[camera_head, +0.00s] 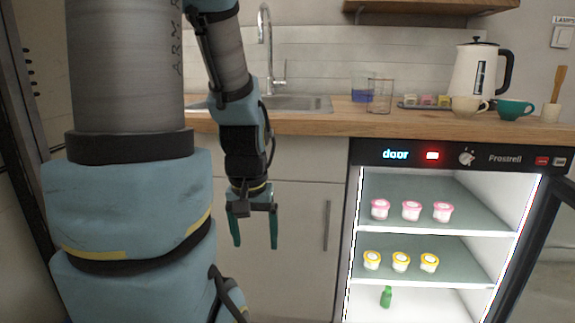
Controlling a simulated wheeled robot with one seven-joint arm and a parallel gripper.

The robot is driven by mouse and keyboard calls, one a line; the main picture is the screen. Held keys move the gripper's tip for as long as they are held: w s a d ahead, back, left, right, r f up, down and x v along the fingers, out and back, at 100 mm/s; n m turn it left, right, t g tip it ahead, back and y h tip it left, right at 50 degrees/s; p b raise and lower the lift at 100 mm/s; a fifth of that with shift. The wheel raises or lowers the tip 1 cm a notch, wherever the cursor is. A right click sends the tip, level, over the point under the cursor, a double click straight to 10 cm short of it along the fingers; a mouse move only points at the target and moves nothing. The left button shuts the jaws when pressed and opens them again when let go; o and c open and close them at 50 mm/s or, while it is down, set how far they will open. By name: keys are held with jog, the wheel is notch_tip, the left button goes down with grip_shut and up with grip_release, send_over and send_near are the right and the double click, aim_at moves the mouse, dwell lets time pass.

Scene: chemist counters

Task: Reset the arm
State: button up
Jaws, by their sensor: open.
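My arm is blue and grey and fills the left of the head view. It bends over and hangs down in front of the white cupboard below the counter. My gripper (254,229) points downward with its two green fingers apart. It is open, and nothing shows between the fingers. It is left of the lit fridge and touches nothing that I can see.
An open fridge (430,155) at the right holds pink-lidded cups (411,211), yellow-lidded cups (401,262) and a green item (386,297). Its door (535,235) stands open at the right. The wooden counter (320,122) carries a kettle (474,80), mugs and glasses.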

notch_tip(320, 180, up, 24)
jog(key=p, duration=2.1)
jog(key=shift+f, duration=0.15)
jog(key=shift+c, duration=0.2)
